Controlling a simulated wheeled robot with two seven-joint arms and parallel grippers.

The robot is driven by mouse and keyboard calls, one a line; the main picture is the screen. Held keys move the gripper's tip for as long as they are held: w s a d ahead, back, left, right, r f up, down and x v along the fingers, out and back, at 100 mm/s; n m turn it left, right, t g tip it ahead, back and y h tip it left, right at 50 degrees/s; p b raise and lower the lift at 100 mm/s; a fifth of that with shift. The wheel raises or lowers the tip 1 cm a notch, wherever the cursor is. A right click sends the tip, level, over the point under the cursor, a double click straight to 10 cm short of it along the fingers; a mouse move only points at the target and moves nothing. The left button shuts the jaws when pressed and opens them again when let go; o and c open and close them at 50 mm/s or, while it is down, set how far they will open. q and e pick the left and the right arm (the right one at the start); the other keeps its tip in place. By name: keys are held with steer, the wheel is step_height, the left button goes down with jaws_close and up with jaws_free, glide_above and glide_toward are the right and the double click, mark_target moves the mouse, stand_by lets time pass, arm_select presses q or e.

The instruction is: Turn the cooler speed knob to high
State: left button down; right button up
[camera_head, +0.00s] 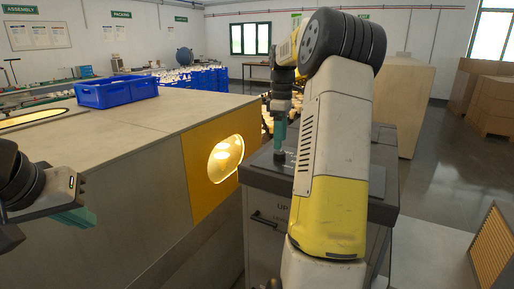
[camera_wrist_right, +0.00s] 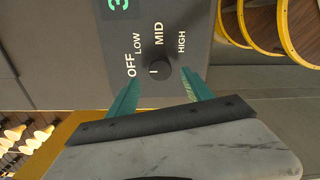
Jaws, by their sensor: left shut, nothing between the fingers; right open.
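The dark round speed knob (camera_wrist_right: 160,72) shows in the right wrist view on a grey panel with OFF, LOW, MID and HIGH printed around it. Its small white mark is on the left side, towards OFF. My right gripper (camera_wrist_right: 162,78) is open, with one teal finger on each side of the knob and visible gaps between. In the head view my right gripper (camera_head: 280,140) points down over the grey cabinet top (camera_head: 262,180); the knob cannot be made out there. My left gripper (camera_head: 82,217) is shut and empty at the far left.
A large bench (camera_head: 130,125) with a yellow panel (camera_head: 205,190) and lit round window stands left of the cabinet. A blue crate (camera_head: 117,91) sits on it. Yellow rings (camera_wrist_right: 285,30) show beside the panel in the right wrist view. Stacked cartons (camera_head: 490,100) stand at right.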

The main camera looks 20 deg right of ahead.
mark_target(280, 152)
steer(key=shift+f, duration=2.15)
jaws_close()
